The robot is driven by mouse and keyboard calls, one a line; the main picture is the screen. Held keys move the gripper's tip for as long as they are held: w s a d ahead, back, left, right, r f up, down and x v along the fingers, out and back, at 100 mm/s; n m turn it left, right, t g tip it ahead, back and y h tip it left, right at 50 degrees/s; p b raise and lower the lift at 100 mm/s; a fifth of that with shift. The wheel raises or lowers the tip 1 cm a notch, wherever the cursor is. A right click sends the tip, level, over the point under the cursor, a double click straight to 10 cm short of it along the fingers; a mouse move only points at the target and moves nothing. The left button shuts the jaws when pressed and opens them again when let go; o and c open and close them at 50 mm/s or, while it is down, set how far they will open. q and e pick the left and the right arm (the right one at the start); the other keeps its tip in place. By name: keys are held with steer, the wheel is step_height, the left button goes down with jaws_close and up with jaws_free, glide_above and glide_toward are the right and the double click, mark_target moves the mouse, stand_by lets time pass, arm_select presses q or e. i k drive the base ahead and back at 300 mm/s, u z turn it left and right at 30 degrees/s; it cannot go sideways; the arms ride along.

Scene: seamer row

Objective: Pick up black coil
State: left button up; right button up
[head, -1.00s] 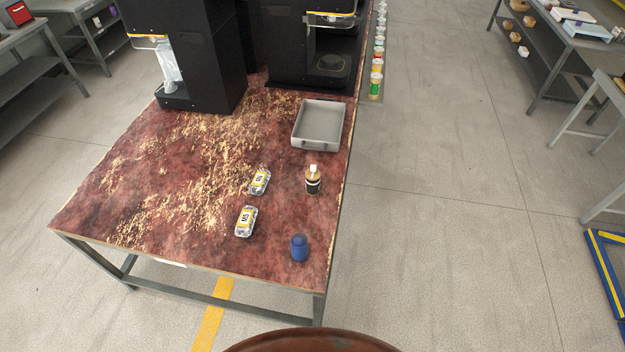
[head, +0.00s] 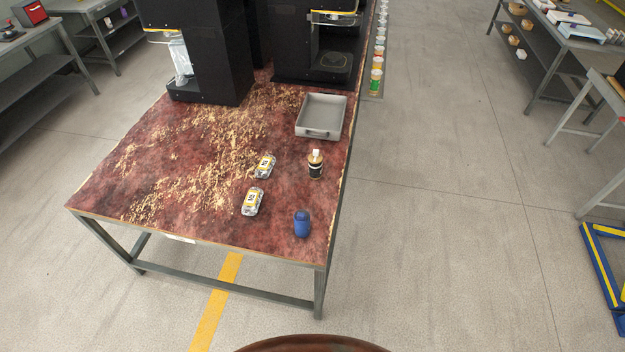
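I cannot make out a black coil in the head view. The worktable (head: 140,214) with a mottled red-brown top carries two small clear packs with yellow and white labels, one nearer (head: 252,202) and one behind it (head: 265,167). A dark bottle with a white cap (head: 316,166) and a blue jar (head: 302,224) stand near its right edge. A grey tray (head: 320,132) lies behind the bottle and looks empty. Neither of my grippers is in view.
Two black machines, left (head: 210,60) and right (head: 316,55), stand at the table's back. Several small jars (head: 376,82) line a strip beside it. Shelved benches stand far left (head: 40,70) and right (head: 560,60). A blue-yellow frame (head: 606,265) lies right. Floor right of the table is clear.

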mark_target(315, 162)
steer(key=k, duration=0.1)
steer(key=z, duration=1.8)
steer(key=i, duration=2.45)
steer(key=u, duration=3.8)
